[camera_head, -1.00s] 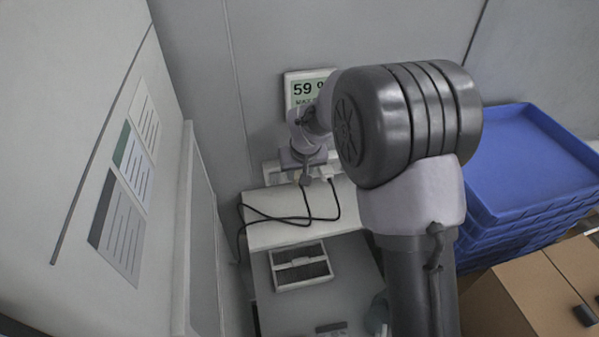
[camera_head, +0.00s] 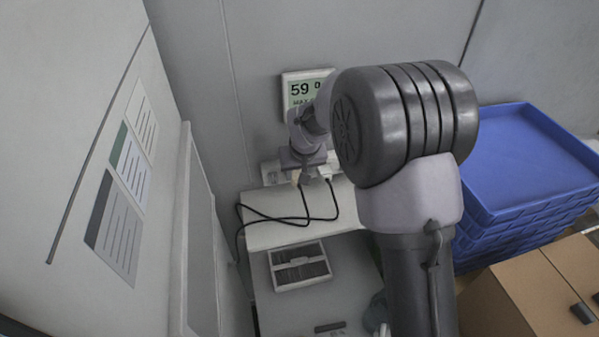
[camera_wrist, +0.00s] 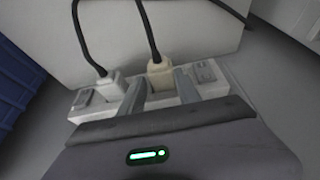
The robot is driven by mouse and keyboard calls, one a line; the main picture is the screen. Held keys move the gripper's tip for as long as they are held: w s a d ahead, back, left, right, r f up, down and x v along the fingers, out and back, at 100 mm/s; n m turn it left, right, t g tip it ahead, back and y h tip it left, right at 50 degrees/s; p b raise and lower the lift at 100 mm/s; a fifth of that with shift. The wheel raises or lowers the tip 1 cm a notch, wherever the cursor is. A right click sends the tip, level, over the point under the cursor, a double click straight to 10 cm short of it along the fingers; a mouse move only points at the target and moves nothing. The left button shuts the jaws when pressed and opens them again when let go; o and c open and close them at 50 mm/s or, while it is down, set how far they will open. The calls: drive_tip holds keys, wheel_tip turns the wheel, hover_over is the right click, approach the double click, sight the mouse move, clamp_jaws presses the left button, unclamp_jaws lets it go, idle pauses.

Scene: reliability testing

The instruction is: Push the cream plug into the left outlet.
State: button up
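The cream plug (camera_wrist: 160,76) is at an outlet of the white outlet strip (camera_wrist: 218,80); I cannot tell how deep it sits. In the head view the plug (camera_head: 296,178) shows just below my gripper (camera_head: 304,166), at the strip's left outlet. In the wrist view my gripper (camera_wrist: 160,92) has its two fingers apart, one on each side of the cream plug, with a gap at least on the left. A white plug (camera_wrist: 110,88) sits in the other outlet, beside the left finger; it also shows in the head view (camera_head: 329,172).
Black cords (camera_head: 275,217) from the plugs loop over the white ledge (camera_head: 285,235). Stacked blue trays (camera_head: 530,160) and cardboard boxes (camera_head: 530,295) stand at right. A panel with posted sheets (camera_head: 115,220) is at left.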

drive_tip(key=shift+w+a+r, duration=0.2)
drive_tip(key=shift+w+r, duration=0.15)
drive_tip(key=shift+r, duration=0.3)
drive_tip(key=s+p+v, duration=0.1)
drive_tip(key=p+v, duration=0.3)
drive_tip(key=v, duration=1.3)
drive_tip(key=s+d+f+m+b, duration=0.1)
drive_tip(key=s+d+m+b, duration=0.1)
drive_tip(key=s, duration=0.6)
drive_tip(key=s+d+f+m+t+b, duration=0.1)
drive_tip(key=s+b, duration=0.3)
drive_tip(key=s, duration=0.5)
drive_tip(key=s+d+f+m+y+b, duration=0.1)
drive_tip(key=s+d+f+m+b, duration=0.1)
drive_tip(key=s, duration=0.7)
drive_tip(key=shift+s+d+f+m+b, duration=0.15)
drive_tip(key=shift+d+f+m+b, duration=0.1)
drive_tip(key=shift+d+m+b, duration=0.55)
